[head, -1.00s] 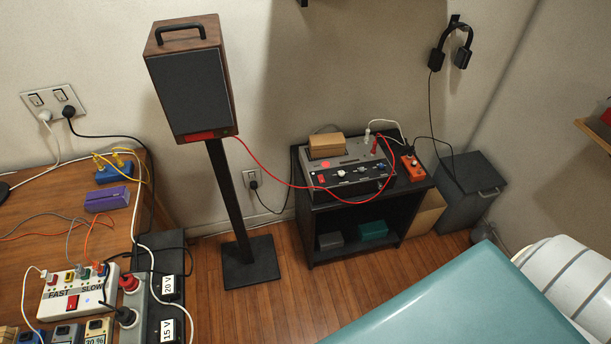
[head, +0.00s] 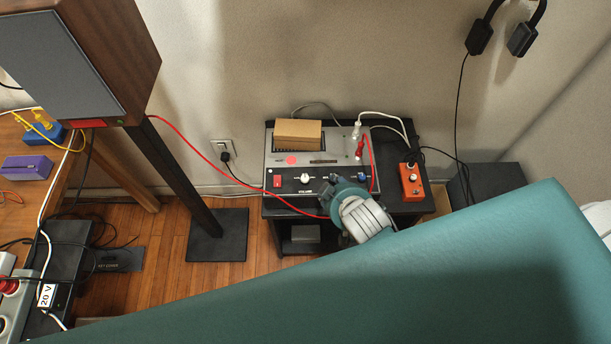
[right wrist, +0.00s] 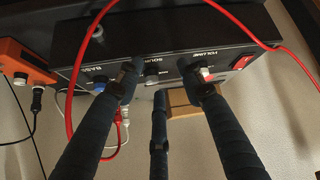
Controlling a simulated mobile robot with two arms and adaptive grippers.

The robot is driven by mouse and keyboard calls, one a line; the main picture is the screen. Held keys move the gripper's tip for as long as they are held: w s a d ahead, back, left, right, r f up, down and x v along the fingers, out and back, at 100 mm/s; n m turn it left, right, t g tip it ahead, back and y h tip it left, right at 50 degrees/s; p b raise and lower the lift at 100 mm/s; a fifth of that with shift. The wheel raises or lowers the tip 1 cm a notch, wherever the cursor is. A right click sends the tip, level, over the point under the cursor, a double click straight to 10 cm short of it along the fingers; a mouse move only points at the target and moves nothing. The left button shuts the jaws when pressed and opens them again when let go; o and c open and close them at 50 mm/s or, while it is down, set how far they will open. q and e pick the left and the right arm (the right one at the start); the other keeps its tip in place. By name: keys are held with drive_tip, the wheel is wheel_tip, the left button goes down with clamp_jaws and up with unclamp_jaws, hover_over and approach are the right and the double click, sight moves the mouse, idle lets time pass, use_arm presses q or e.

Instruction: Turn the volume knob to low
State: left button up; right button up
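The amplifier (head: 340,150) is a grey box with a black front panel, standing on a black stand. Its white volume knob (head: 305,179) sits above the word VOLUME, right of a red switch (head: 277,181). The blue bass knob (head: 363,177) is farther right; my gripper hides the knob between them. My right gripper (head: 338,184) is before the panel, right of the volume knob. In the right wrist view its three fingers are spread and empty, with one fingertip close beside the volume knob (right wrist: 206,74); I cannot tell whether they touch. My left gripper is not in view.
A red cable (head: 240,181) loops across the front of the amplifier. An orange box (head: 411,182) stands on the stand at the right. A cardboard-coloured block (head: 298,133) lies on top of the amplifier. A tall speaker (head: 115,60) on a pole stands left.

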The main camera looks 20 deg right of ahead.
drive_tip(key=w+a+r+n+t+y, duration=0.3)
drive_tip(key=w+a+r+t, duration=0.25)
drive_tip(key=w+r, duration=0.4)
drive_tip(key=w+a+r+n+t+y, duration=0.3)
drive_tip(key=w+a+r, duration=0.35)
drive_tip(key=r, duration=0.65)
drive_tip(key=a+r+n+y+b, duration=0.1)
drive_tip(key=a+r+n+y, duration=0.3)
drive_tip(key=a+r+y, duration=0.3)
drive_tip(key=s+a+n+g+y, duration=0.5)
drive_tip(key=s+a+n+g, duration=0.3)
drive_tip(key=a+n+g, duration=0.4)
drive_tip(key=n+g+h+b, duration=0.1)
drive_tip(key=g+h, duration=0.4)
drive_tip(key=h, duration=1.2)
hover_over(305, 178)
wheel_tip(305, 178, down, 21)
wheel_tip(305, 178, down, 10)
drive_tip(key=shift+r+p, duration=0.1)
drive_tip(key=shift+p, duration=0.3)
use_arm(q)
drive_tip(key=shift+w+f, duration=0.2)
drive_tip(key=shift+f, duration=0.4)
